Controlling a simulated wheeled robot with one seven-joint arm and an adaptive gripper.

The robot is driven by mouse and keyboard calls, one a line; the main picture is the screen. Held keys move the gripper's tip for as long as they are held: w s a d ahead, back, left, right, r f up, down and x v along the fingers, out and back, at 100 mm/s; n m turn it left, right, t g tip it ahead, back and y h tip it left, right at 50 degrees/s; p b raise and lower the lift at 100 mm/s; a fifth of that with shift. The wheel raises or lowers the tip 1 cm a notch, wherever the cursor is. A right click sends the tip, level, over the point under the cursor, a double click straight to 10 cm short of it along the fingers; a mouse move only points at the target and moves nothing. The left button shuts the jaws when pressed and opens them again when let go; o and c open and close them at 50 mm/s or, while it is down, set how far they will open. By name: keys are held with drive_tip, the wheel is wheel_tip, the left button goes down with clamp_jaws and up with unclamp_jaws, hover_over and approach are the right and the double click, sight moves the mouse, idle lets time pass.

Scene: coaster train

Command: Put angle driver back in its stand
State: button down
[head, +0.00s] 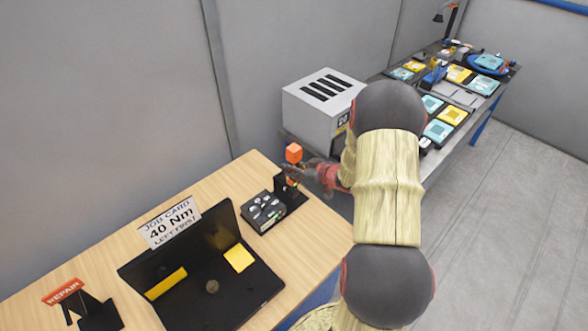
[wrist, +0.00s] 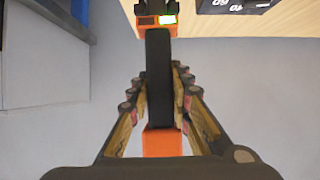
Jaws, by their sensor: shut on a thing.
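The angle driver, orange and black, is held in my gripper (head: 308,172) at the right end of the wooden bench. Its orange end (head: 293,152) points up in the head view. In the wrist view, its black grip (wrist: 158,80) lies between the two fingers of my gripper (wrist: 163,95), with an orange part at each end and a lit green spot on the far one. A black stand (head: 290,193) is just below the driver, at the bench edge. Whether the driver touches this stand cannot be told. My gripper partly hides the driver.
A black case with small metal parts (head: 265,212) sits beside the stand. An open black tray (head: 262,285) and a job card sign (head: 170,222) are further left. A REPAIR stand (head: 98,315) is at far left. A grey box (head: 318,105) stands behind my gripper.

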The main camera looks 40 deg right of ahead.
drive_tip(key=shift+w+r, duration=0.15)
drive_tip(key=shift+w, duration=1.15)
drive_tip(key=shift+f, duration=0.75)
idle(1.8)
drive_tip(key=c, duration=1.6)
unclamp_jaws()
drive_tip(key=shift+s+a+f, duration=0.1)
drive_tip(key=shift+o, duration=0.2)
drive_tip(key=shift+s+a+f, duration=0.1)
drive_tip(key=shift+f, duration=0.15)
drive_tip(key=v, duration=1.2)
drive_tip(key=shift+r, duration=0.15)
